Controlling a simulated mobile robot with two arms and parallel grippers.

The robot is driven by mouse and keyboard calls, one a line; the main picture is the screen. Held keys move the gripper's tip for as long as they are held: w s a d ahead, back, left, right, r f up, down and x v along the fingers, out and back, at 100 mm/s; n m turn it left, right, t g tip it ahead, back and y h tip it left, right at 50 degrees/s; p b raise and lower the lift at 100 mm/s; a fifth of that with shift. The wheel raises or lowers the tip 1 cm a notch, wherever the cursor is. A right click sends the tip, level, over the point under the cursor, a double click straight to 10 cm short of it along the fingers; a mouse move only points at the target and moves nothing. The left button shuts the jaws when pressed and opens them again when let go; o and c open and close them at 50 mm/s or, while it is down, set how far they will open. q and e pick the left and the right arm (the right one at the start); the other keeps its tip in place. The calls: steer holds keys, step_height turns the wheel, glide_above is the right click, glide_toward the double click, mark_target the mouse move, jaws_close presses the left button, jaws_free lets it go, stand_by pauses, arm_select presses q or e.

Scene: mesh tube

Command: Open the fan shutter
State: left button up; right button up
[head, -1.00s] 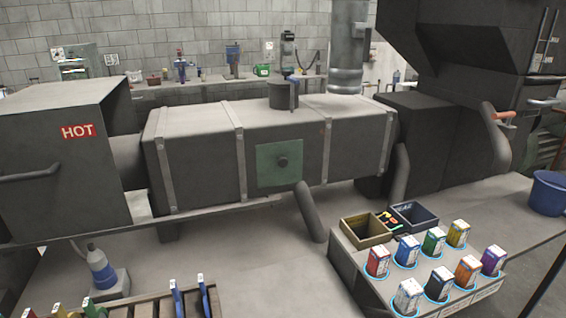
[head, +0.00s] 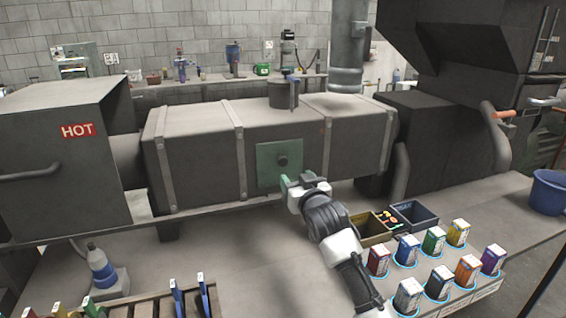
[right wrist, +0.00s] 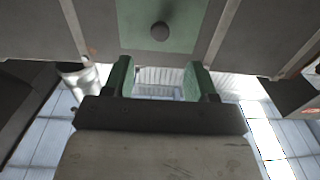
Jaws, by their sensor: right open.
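A green square plate (head: 264,170) with a dark round knob (head: 282,160) is set on the front side of the long grey duct (head: 200,165). In the right wrist view, the plate (right wrist: 136,22) and knob (right wrist: 160,30) are at the top, beyond my fingers. My right gripper (head: 303,179) is in front of the duct, just below and right of the knob. Its green fingers (right wrist: 158,76) are apart, with nothing between them. A dark cylinder (head: 283,95) with a blue lever (head: 294,78) stands on the duct's top. I cannot tell which part is the fan shutter. My left gripper is not in view.
Several coloured cartons stand on a tray (head: 475,290) at the lower right, beside an olive bin (head: 371,230) and a dark bin (head: 415,215). A grey box marked HOT (head: 60,165) is at left. A blue bucket (head: 549,190) is at far right.

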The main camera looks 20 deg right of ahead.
mark_target(285, 163)
steer(key=w, duration=0.5)
steer(key=w+p, duration=0.1)
steer(key=w, duration=0.5)
steer(key=shift+a+r, duration=0.1)
steer(key=shift+a, duration=0.1)
steer(key=shift+s, duration=0.1)
jaws_close()
steer(key=shift+d, duration=0.15)
